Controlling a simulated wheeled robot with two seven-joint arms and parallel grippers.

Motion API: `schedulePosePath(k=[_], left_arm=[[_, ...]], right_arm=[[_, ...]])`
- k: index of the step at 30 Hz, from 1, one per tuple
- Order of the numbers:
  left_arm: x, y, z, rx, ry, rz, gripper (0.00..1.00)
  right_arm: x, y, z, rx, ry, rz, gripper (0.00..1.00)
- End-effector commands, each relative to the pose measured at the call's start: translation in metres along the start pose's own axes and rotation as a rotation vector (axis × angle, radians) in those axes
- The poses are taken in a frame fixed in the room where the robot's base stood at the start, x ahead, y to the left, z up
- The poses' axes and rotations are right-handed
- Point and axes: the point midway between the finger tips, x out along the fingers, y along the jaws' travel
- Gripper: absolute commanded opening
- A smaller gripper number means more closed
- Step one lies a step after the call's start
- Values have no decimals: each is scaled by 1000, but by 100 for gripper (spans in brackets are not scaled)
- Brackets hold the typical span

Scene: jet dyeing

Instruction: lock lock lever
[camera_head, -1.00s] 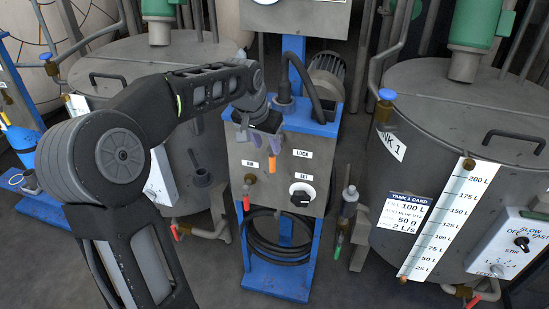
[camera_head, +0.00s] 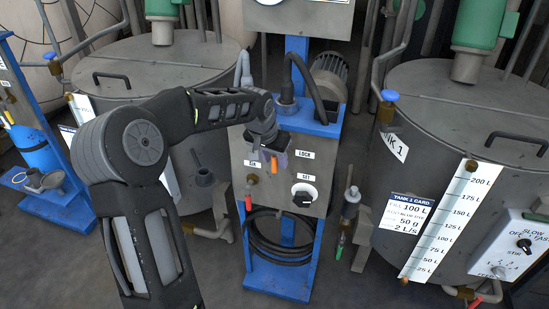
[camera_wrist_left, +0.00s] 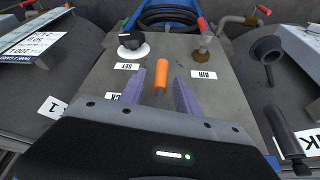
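The lock lever has an orange handle (camera_head: 282,160) and sits on the front of the grey control box, near the LOCK label (camera_head: 303,154). My left gripper (camera_head: 268,160) is at the upper front of this box, just left of the orange handle in the head view. In the left wrist view the orange handle (camera_wrist_left: 160,88) stands between my two purple fingers (camera_wrist_left: 158,85), with a gap visible on each side. The fingers are open. The lever's base is hidden behind my gripper. My right gripper is not in view.
A black SET knob (camera_head: 304,197) and a small brass AIR valve (camera_head: 251,179) are close by on the box. A coiled black hose (camera_head: 281,238) hangs below on the blue stand (camera_head: 275,286). Grey tanks stand left and right (camera_head: 455,110).

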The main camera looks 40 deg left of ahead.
Motion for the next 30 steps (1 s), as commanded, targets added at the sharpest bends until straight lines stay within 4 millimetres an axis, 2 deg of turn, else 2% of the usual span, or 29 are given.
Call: schedulePosePath(k=[2, 16, 30], left_arm=[[0, 0, 0, 0, 0, 0, 39], [0, 0, 0, 0, 0, 0, 1], [0, 0, 0, 0, 0, 0, 0]], right_arm=[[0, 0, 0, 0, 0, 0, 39], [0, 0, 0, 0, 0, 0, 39], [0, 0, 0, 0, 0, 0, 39]])
